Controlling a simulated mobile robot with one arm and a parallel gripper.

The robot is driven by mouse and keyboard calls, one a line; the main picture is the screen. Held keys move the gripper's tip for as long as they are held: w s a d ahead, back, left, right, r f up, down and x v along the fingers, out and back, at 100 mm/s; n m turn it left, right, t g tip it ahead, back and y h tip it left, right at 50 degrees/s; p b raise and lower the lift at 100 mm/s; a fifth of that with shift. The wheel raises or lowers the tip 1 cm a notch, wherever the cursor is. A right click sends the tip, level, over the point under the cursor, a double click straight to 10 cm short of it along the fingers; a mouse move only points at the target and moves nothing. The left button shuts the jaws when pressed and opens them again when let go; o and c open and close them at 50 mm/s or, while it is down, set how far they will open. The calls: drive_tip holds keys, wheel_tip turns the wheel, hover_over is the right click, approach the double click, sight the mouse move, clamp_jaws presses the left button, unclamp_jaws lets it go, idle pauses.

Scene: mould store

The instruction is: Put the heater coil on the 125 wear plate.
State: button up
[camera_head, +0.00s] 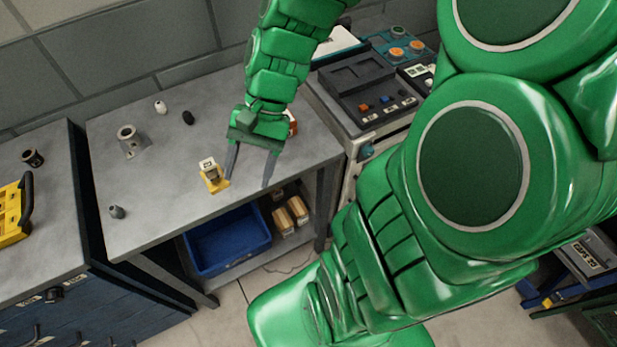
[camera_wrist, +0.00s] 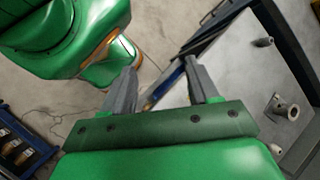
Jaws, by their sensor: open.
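My gripper (camera_head: 250,168) is open and empty, pointing down over the right part of the grey bench. Its two fingers also show apart in the wrist view (camera_wrist: 162,82). Just left of it stands a yellow holder (camera_head: 214,182) with a pale labelled block (camera_head: 208,165). A grey hollow cylinder (camera_head: 127,135) stands at the bench's back left; it also shows in the wrist view (camera_wrist: 293,112). A dark ring-like part (camera_head: 32,157) lies on the left cabinet. I cannot tell which part is the heater coil. No 125 marking is readable, so I cannot identify the wear plate.
The bench (camera_head: 165,195) also bears a small white part (camera_head: 160,106), a black part (camera_head: 187,117) and a grey part (camera_head: 117,211). An orange-and-white thing (camera_head: 292,122) is partly hidden behind my gripper. A blue bin (camera_head: 228,240) sits below. A control unit (camera_head: 370,90) stands right.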

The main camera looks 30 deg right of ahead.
drive_tip(key=s+d+r+n+t+h, duration=0.1)
drive_tip(key=s+d+r+n+h, duration=0.1)
drive_tip(key=s, duration=0.3)
drive_tip(key=s+d+r+n+t+h, duration=0.1)
drive_tip(key=s+d+r+n+h, duration=0.2)
drive_tip(key=s+d+n+h, duration=0.1)
drive_tip(key=shift+s+d, duration=0.3)
drive_tip(key=shift+s, duration=0.3)
